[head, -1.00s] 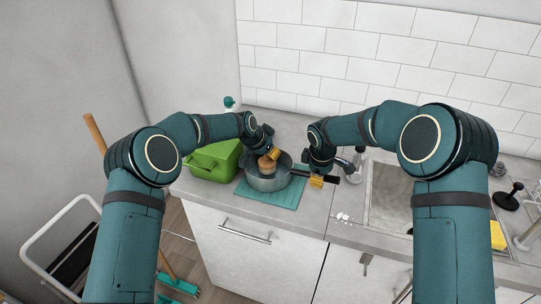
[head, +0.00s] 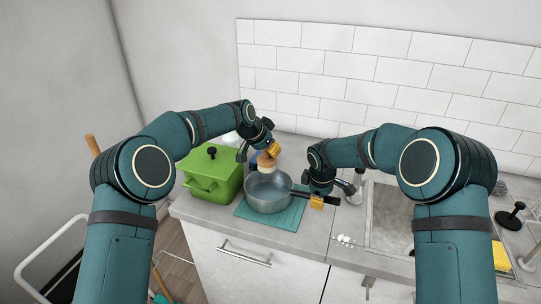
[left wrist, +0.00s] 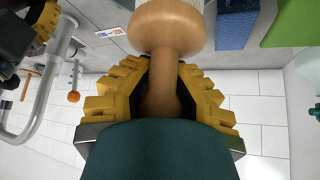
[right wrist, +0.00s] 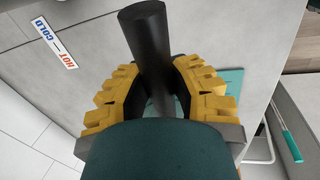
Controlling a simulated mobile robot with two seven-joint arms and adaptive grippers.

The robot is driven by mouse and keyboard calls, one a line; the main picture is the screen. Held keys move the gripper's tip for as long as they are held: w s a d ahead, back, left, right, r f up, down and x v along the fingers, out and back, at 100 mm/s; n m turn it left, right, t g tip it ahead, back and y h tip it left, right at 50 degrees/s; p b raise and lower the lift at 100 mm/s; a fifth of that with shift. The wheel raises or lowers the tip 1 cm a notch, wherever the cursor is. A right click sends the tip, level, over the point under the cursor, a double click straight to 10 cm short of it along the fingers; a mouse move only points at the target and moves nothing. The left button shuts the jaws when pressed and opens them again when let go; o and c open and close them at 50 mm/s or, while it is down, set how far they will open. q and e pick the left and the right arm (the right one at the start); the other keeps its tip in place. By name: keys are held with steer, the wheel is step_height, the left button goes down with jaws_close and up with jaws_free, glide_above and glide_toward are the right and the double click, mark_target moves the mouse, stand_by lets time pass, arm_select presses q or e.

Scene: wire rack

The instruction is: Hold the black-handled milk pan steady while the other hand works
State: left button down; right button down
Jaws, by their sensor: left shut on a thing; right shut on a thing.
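The milk pan (head: 268,196) is grey metal and stands upright on a teal mat (head: 287,219), its black handle (head: 328,199) pointing right. My right gripper (head: 317,201) is shut on that handle, which also passes between the yellow fingers in the right wrist view (right wrist: 148,40). My left gripper (head: 272,149) is shut on a wooden brush (head: 266,162) at the pan's back rim. The left wrist view shows its round wooden knob (left wrist: 165,27) and pale bristles at the top. The pan's inside looks empty where visible.
A green lidded pot (head: 208,178) stands left of the pan, close to my left arm. The sink (head: 392,215) is to the right, with a black plunger-like thing (head: 511,217) and a yellow sponge (head: 501,256) beyond.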

stand_by(0.4)
steer(key=c, duration=0.8)
jaws_free()
step_height(320, 180, up, 12)
steer(key=s+a, duration=0.1)
steer(key=s, duration=0.1)
steer(key=shift+s+f, duration=0.1)
